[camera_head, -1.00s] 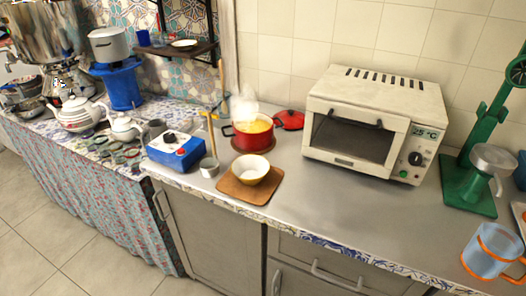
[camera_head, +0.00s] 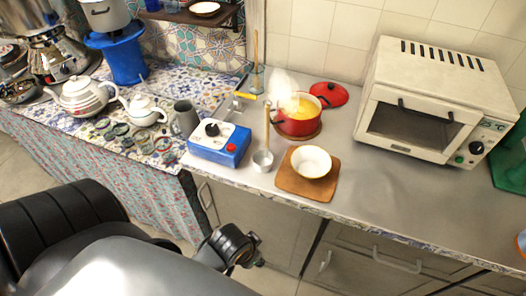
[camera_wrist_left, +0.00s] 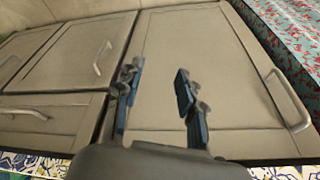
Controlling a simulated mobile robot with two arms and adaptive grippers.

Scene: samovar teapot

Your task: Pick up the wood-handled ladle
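The wood-handled ladle (camera_head: 262,161) stands on the grey counter in the head view, its small metal cup down and its light wooden handle (camera_head: 267,126) upright. It is between the blue burner box and the red pot. My left gripper (camera_head: 256,261) is below the counter's front edge, in front of the cabinet doors and well apart from the ladle. In the left wrist view its two blue-padded fingers (camera_wrist_left: 158,86) are spread with nothing between them. The ladle is not in the left wrist view. My right gripper is not in view.
A steaming red pot (camera_head: 298,121) is right of the ladle, and a bowl (camera_head: 311,161) on a wooden board (camera_head: 292,182) stands right and front. A blue burner box (camera_head: 219,144) is close on the left. The counter's right front is clear.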

